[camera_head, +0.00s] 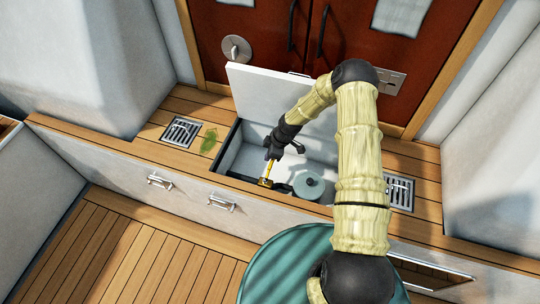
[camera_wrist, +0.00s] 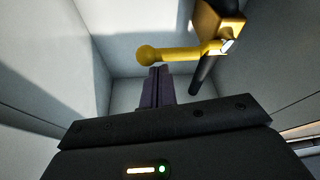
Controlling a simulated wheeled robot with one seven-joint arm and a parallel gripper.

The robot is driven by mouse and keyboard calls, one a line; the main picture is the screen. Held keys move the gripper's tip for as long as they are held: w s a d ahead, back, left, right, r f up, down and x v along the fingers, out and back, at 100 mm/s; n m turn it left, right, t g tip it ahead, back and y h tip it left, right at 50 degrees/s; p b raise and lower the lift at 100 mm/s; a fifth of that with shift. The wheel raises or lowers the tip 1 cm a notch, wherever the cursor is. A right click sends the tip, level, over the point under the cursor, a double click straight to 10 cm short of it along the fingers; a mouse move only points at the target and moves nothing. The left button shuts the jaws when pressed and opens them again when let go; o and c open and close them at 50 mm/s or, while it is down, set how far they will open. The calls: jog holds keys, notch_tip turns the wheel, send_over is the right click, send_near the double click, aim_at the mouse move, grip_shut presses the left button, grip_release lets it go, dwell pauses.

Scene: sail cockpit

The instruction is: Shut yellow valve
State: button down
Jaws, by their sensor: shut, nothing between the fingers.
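The yellow valve (camera_head: 265,182) sits inside the open white locker, near its front wall. In the wrist view, its lever handle (camera_wrist: 180,53) with a rounded knob end runs sideways from the yellow valve body (camera_wrist: 214,28), beside a black pipe (camera_wrist: 204,75). My gripper (camera_head: 270,158) reaches down into the locker at the valve. In the wrist view, my gripper's fingers (camera_wrist: 158,72) are shut and empty, with the tips just below the knob end of the handle. I cannot tell whether they touch it.
The white locker lid (camera_head: 262,88) stands open behind the locker. A round grey-green lidded object (camera_head: 308,186) lies inside on the right. A green leaf-like object (camera_head: 208,140) and a drain grate (camera_head: 181,132) are on the deck at left. Red doors (camera_head: 240,25) stand behind.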

notch_tip(320, 180, up, 10)
jog(key=p, duration=0.1)
jog(key=shift+s, duration=0.15)
jog(key=shift+r, duration=0.1)
dwell(0.6)
jog(key=s+d+r+m+t+h, duration=0.1)
jog(key=s+d+r+m, duration=0.2)
jog(key=s+r+m, duration=0.35)
jog(key=s+d+r+m+h, duration=0.2)
jog(key=s+d+r+m, duration=0.15)
jog(key=s+r, duration=0.55)
jog(key=s+d+r+m+t+h, duration=0.1)
jog(key=s+d+r+m, duration=0.2)
jog(key=s+r+m, duration=0.45)
notch_tip(320, 180, up, 22)
jog(key=w+n+p, duration=0.1)
jog(key=p, duration=2)
jog(key=shift+w+r+n, duration=0.2)
jog(key=shift+r+n, duration=0.05)
jog(key=shift+n, duration=0.1)
